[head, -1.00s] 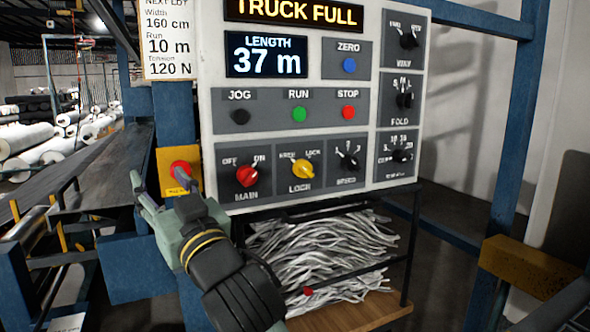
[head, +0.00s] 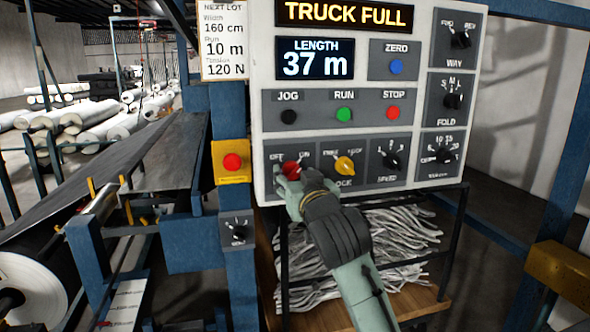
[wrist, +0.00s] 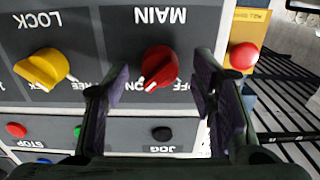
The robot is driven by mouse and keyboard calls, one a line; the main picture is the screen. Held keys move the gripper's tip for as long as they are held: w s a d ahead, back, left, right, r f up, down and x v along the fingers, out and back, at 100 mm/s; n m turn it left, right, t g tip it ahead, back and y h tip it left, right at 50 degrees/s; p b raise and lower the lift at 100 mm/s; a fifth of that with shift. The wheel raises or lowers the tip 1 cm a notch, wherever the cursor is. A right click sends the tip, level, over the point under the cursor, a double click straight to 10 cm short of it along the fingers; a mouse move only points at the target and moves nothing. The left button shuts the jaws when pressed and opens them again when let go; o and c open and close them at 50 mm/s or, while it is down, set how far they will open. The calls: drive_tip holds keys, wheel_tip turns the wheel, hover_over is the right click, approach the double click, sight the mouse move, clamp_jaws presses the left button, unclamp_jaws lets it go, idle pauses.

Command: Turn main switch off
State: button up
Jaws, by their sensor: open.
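The main switch is a red knob (wrist: 160,65) under the MAIN label, seen upside down in the wrist view. Its white pointer leans toward the ON mark, away from OFF. In the head view the knob (head: 291,167) is at the panel's lower left, partly hidden by my gripper (head: 285,177). My gripper (wrist: 158,88) is open, with one finger toward each side of the knob in the wrist view. I cannot tell whether either finger touches it.
The yellow LOCK knob (wrist: 42,68) sits beside the main switch. A red push button (head: 232,162) on a yellow plate is to the left. Run, jog and stop buttons line the row above. A shelf of grey strips (head: 400,240) stands below the panel.

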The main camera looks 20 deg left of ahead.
drive_tip(key=shift+w+a, duration=0.3)
drive_tip(key=shift+w, duration=0.15)
drive_tip(key=c, duration=1.2)
drive_tip(key=shift+o, duration=0.2)
